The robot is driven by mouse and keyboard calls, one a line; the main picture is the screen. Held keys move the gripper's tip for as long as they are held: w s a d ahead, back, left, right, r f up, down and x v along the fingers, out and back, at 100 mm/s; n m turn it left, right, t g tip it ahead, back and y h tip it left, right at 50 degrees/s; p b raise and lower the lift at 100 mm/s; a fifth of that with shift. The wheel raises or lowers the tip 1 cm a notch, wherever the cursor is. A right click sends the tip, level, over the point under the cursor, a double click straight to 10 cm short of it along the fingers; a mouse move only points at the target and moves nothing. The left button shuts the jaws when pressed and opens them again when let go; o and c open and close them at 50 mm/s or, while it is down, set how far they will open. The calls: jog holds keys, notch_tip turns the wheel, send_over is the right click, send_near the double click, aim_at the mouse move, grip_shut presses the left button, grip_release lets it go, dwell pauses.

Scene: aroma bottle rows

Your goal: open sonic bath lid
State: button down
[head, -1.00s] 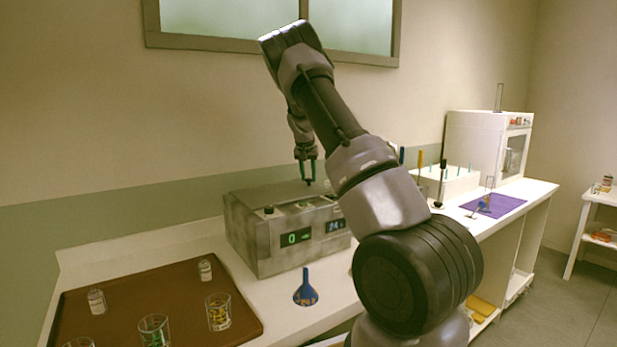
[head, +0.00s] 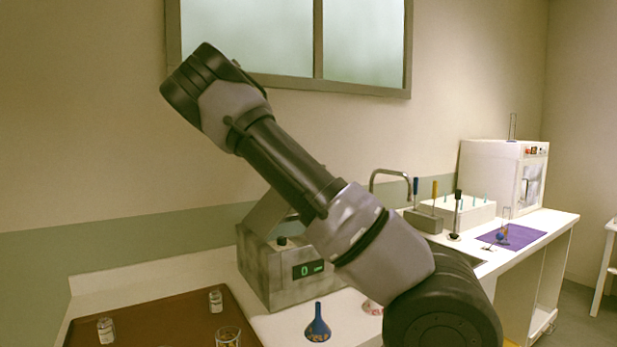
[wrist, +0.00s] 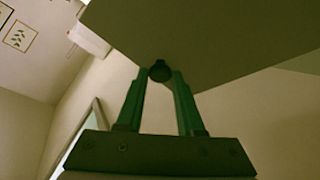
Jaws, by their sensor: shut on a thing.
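The sonic bath (head: 262,285) is a worn grey metal box with a green digital display on the counter. Its lid (head: 266,212) is tilted up, with its left part showing beside my arm; the rest is hidden behind the arm. In the wrist view the lid (wrist: 215,35) is a broad flat panel across the top. My gripper (wrist: 160,75) has its two green fingers closed on a dark round knob (wrist: 160,71) at the lid's edge. The head view does not show the gripper, as my arm covers it.
A brown tray (head: 165,318) with small bottles and a glass lies at the front left. A blue funnel (head: 318,326) stands in front of the bath. A sink tap (head: 390,172), a tool holder and a white oven-like box (head: 492,175) are to the right.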

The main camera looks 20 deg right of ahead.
jog(key=s+a+r+t+h, duration=0.1)
jog(key=a+h, duration=0.1)
jog(key=a, duration=0.4)
jog(key=s+a+r+n+t+h, duration=0.1)
jog(key=a+r+h, duration=0.1)
jog(key=a, duration=0.4)
jog(key=s+a+r+n+t+h, duration=0.1)
jog(key=a+r+h, duration=0.1)
jog(key=a, duration=0.4)
jog(key=shift+s+a+h, duration=0.25)
jog(key=shift+s+h, duration=0.05)
jog(key=shift+h, duration=0.4)
jog(key=shift+r, duration=0.1)
jog(key=c, duration=0.5)
grip_release()
jog(key=v, duration=1)
jog(key=shift+s+a, duration=0.2)
jog(key=shift+a, duration=0.15)
